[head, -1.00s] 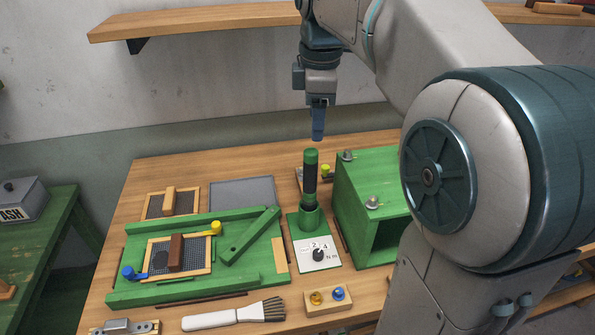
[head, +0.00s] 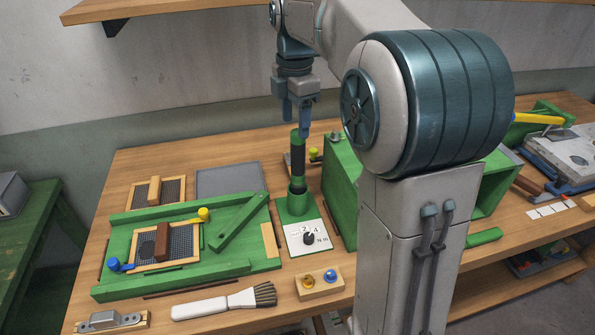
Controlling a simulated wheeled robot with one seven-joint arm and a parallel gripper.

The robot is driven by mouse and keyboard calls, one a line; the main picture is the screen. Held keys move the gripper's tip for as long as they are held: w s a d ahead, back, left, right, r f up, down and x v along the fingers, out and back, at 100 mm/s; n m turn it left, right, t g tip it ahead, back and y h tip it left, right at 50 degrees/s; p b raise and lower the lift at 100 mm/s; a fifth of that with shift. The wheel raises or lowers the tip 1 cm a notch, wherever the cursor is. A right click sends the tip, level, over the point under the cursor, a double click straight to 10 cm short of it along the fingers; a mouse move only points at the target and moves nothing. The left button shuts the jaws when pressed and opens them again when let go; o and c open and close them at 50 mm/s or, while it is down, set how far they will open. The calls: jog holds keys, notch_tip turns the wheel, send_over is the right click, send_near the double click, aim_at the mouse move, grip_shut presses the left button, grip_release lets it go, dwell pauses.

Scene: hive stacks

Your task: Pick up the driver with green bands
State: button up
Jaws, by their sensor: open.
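The driver with green bands (head: 298,160) is a dark upright cylinder with green at its top and lower down. It stands in a green round socket (head: 296,205) on a green base, behind a white dial plate (head: 307,238) marked 2 and 4. My gripper (head: 296,122) is open and empty, fingers pointing down. In the picture its fingertips reach the level of the driver's top, one finger to each side. I cannot tell whether the top is between them in depth.
A green box (head: 343,180) stands close to the right of the driver. A green board (head: 120,278) with a framed mesh and a yellow-ended lever lies to the left. A brush (head: 215,303) and a wooden block (head: 319,284) with two knobs lie in front.

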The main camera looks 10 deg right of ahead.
jog(key=shift+w+d+f, duration=0.15)
jog(key=shift+d+f, duration=0.05)
jog(key=shift+f, duration=1.1)
jog(key=shift+w+d+f, duration=0.15)
jog(key=shift+f, duration=1.15)
jog(key=shift+c, duration=0.4)
jog(key=c, duration=1.1)
notch_tip(320, 180, up, 10)
jog(key=shift+r+p, duration=0.1)
jog(key=shift+p, duration=0.2)
jog(key=shift+c, duration=0.2)
